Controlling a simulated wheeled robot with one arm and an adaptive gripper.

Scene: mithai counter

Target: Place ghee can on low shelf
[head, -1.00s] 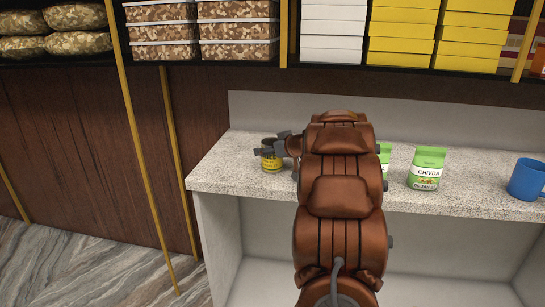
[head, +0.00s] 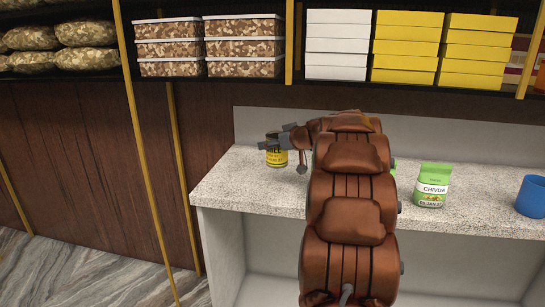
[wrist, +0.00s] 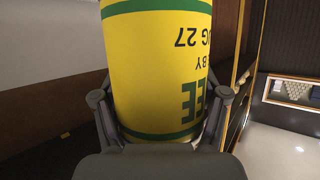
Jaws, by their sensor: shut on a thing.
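The ghee can (head: 277,156) is yellow with green bands and dark lettering. In the head view it is at the left part of the speckled counter top, and I cannot tell whether its base touches the counter. My gripper (head: 284,139) is shut on it from above right. In the wrist view the can (wrist: 160,65) fills the middle, its lettering upside down, with a dark finger of my gripper (wrist: 160,117) on each side. The low shelf (head: 270,290) seems to be the pale open space under the counter, partly hidden by my arm.
A green chivda packet (head: 432,186) and a blue mug (head: 531,196) stand on the counter (head: 225,184) to the right. Another green packet is mostly hidden behind my arm.

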